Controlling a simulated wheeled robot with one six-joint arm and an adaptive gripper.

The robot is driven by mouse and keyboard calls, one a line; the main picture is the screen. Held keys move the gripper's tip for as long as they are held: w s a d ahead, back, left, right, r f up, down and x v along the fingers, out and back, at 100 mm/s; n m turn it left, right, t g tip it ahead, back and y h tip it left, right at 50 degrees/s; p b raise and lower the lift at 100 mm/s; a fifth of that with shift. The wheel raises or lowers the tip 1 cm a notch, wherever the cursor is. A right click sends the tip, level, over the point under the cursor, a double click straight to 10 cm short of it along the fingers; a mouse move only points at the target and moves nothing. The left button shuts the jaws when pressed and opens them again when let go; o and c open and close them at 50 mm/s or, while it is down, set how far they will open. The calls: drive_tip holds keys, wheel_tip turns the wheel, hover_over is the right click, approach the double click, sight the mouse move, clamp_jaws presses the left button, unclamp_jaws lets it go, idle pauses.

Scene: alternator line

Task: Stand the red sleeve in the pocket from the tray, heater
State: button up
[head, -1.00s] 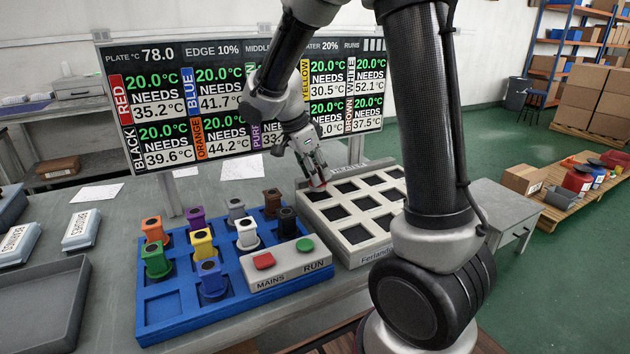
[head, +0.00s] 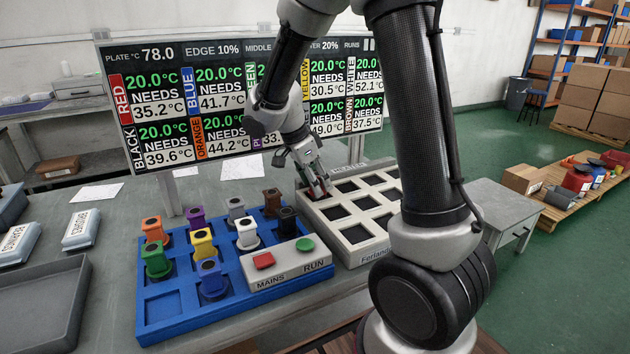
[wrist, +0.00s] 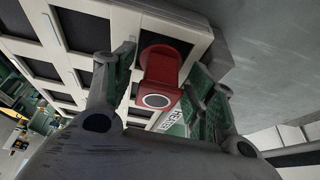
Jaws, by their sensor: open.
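In the head view the sleeve (head: 319,190) shows as a small red patch at the heater's back-left corner pocket. My gripper (head: 317,184) is open there; in the wrist view its fingers (wrist: 163,85) are on either side of the sleeve, apart from it. The heater (head: 345,238) is a pale block with dark square pockets; the other visible pockets look empty. The blue tray (head: 165,328) holds several coloured sleeves.
A control box (head: 288,266) with MAINS and RUN buttons sits at the tray's front right. A temperature board (head: 225,105) stands behind the heater and tray. A grey bin (head: 40,305) is at the left. Bare bench shows behind the tray.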

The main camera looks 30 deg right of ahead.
drive_tip(key=v, duration=1.2)
drive_tip(key=s+d+r+n+t+y, duration=0.1)
drive_tip(key=s+d+n+t+y, duration=0.1)
drive_tip(key=s+n, duration=0.7)
drive_tip(key=s+d+r+n+t+y, duration=0.2)
drive_tip(key=s+d+n, duration=0.2)
drive_tip(key=s+n, duration=0.5)
drive_tip(key=s, duration=0.4)
drive_tip(key=shift+s, duration=0.25)
drive_tip(key=shift+d, duration=0.15)
